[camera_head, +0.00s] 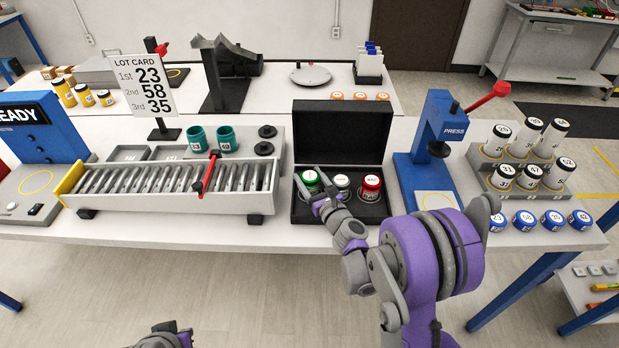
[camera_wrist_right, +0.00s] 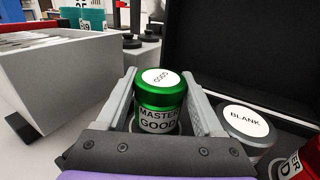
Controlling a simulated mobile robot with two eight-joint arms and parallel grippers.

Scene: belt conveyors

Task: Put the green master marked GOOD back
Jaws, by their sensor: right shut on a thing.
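The green master (camera_head: 309,178) is a green cylinder with a white GOOD cap. It stands upright at the left end of the open black case (camera_head: 342,216). In the right wrist view the green master (camera_wrist_right: 159,103) sits between my right gripper's fingers, its MASTER GOOD label facing me. My right gripper (camera_head: 320,200) is shut on it. Its base is partly hidden by the gripper, so I cannot tell whether it is fully seated. A silver BLANK master (camera_wrist_right: 247,124) and a red master (camera_head: 371,187) stand in the case to the right. My left gripper (camera_head: 165,330) barely shows at the bottom edge.
The case lid (camera_head: 342,135) stands open behind the masters. A grey rack (camera_head: 170,195) with a red-handled lever is close on the left. A blue press (camera_head: 425,150) stands close on the right. Marked canisters and blue caps are further right.

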